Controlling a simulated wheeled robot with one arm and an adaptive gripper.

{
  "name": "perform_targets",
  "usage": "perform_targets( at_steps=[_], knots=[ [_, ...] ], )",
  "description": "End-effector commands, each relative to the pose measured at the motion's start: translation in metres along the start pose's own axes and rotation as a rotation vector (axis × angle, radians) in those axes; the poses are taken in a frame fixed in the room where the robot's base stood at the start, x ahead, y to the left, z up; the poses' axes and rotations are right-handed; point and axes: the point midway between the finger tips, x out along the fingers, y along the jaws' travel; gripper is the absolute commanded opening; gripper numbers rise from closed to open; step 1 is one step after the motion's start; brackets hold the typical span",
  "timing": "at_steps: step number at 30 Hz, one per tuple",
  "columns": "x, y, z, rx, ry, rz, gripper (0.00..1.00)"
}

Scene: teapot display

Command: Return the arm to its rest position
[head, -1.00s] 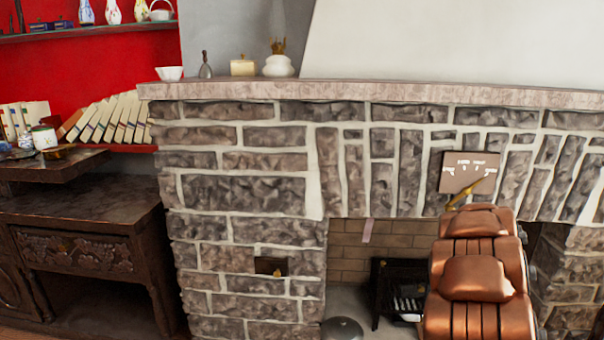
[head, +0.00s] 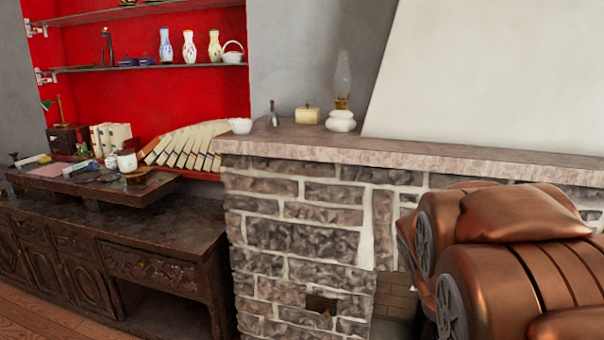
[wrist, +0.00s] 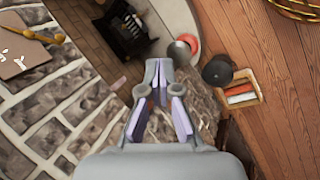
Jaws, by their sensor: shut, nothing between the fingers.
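A dark carved cabinet (head: 120,245) stands left. The wrist view shows a black grate (wrist: 125,28), wooden floor (wrist: 275,130) and a small open box (wrist: 240,92).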

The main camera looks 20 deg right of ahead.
Motion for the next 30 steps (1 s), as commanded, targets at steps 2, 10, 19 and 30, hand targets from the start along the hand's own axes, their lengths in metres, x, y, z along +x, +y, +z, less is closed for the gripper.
perform_targets(
  at_steps=[2, 10, 19, 30],
  knots=[
    [-0.041, -0.030, 0.003, 0.065, 0.010, -0.074, 0.00],
    [-0.135, -0.149, 0.037, 0.234, -0.052, -0.351, 0.00],
    [-0.184, -0.214, 0.076, 0.283, -0.147, -0.504, 0.00],
    [-0.184, -0.217, 0.079, 0.287, -0.154, -0.511, 0.00]
  ],
)
